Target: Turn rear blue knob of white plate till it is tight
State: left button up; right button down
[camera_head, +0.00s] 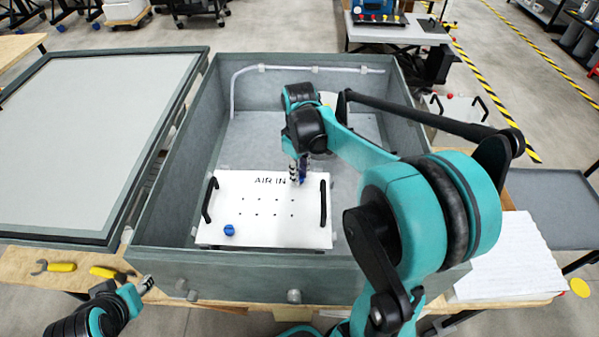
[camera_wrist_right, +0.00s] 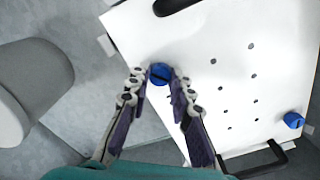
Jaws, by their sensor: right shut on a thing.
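The white plate (camera_head: 262,225) lies in the front part of the grey box, marked "AIR IN". Its rear blue knob (camera_wrist_right: 161,73) sits between the fingertips of my right gripper (camera_wrist_right: 160,80), which is shut on it from both sides. In the head view my right gripper (camera_head: 299,172) reaches down to the plate's rear edge and mostly hides this knob. The front blue knob (camera_head: 229,230) sits near the plate's front left corner and also shows in the wrist view (camera_wrist_right: 293,120). My left gripper (camera_head: 144,285) is outside the box at lower left; its jaw opening is unclear.
Black handles stand at the plate's left (camera_head: 209,200) and right (camera_head: 323,203) edges. The box (camera_head: 235,277) has raised walls around the plate, with a pale pipe (camera_head: 290,68) along its back. The grey lid (camera_head: 95,140) lies left. Yellow-handled tools (camera_head: 60,267) lie at front left.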

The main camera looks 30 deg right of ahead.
jog(key=m+p, duration=0.1)
jog(key=m, duration=0.2)
jog(key=shift+m, duration=0.4)
jog(key=shift+m+p, duration=0.7)
jog(key=shift+m, duration=1.5)
jog(key=c, duration=1.3)
grip_release()
jog(key=shift+r, duration=0.1)
notch_tip(320, 180, up, 12)
jog(key=shift+f, duration=0.1)
